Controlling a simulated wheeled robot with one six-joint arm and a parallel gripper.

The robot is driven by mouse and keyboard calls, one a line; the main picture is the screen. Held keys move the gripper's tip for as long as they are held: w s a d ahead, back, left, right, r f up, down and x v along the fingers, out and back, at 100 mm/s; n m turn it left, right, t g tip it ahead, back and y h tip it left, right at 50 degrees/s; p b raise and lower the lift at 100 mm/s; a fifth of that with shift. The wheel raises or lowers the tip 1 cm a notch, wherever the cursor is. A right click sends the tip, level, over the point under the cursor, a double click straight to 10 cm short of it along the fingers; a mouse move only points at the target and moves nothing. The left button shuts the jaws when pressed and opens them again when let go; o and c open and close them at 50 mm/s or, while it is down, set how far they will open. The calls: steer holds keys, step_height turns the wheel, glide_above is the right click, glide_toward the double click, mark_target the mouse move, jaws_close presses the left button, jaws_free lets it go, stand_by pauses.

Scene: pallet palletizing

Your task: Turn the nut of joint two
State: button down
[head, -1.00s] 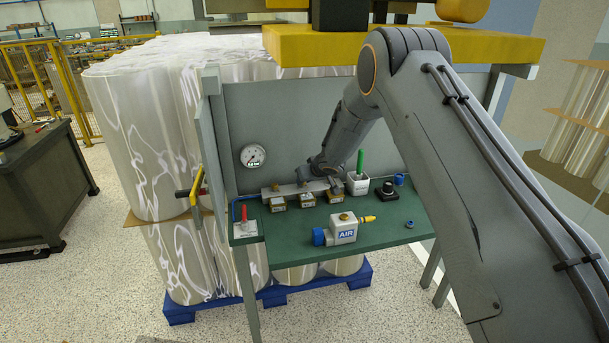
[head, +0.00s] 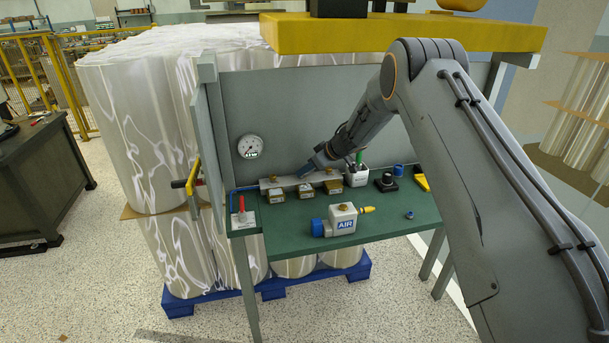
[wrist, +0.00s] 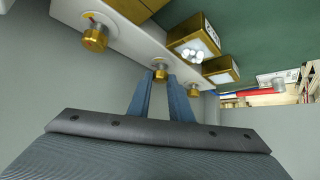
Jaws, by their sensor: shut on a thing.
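A pale bar (head: 268,183) at the back of the green bench carries three joints with brass nuts, with small brass boxes in front. My gripper (head: 301,174) reaches down from the right to the middle of the bar. In the wrist view its two blue fingers (wrist: 162,80) are shut on the middle brass nut (wrist: 160,71), the nut of joint two. The other nuts stand free, a larger-looking one (wrist: 95,39) at left and one (wrist: 192,90) at right. White bubble-like blobs (wrist: 204,50) show at the middle box. The nut is mostly hidden in the head view.
The green bench (head: 290,237) holds a white AIR unit (head: 343,219), a white cup (head: 356,178) with a green stick, a black knob (head: 386,182) and a red-handled valve (head: 242,214). A gauge (head: 250,147) hangs on the back panel. A yellow beam (head: 400,35) crosses above.

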steer(key=n+g+b, duration=0.1)
steer(key=b, duration=0.2)
steer(key=w+n+g+y+b, duration=0.1)
steer(key=n+b, duration=0.1)
steer(key=b, duration=0.1)
steer(key=shift+d+f+n+g, duration=0.1)
steer(key=shift+d+n+g, duration=0.1)
steer(key=shift+n+g, duration=0.1)
steer(key=shift+n+b, duration=0.3)
steer(key=shift+b, duration=0.4)
steer(key=shift+s+g+b, duration=0.1)
steer(key=shift+g+b, duration=0.2)
steer(key=shift+b, duration=0.1)
steer(key=shift+d, duration=0.1)
steer(key=c, duration=1.6)
jaws_free()
steer(key=shift+d, duration=0.1)
steer(key=shift+s+a, duration=0.1)
steer(key=shift+a, duration=0.1)
steer(key=shift+r+p, duration=0.2)
steer(key=shift+p, duration=0.3)
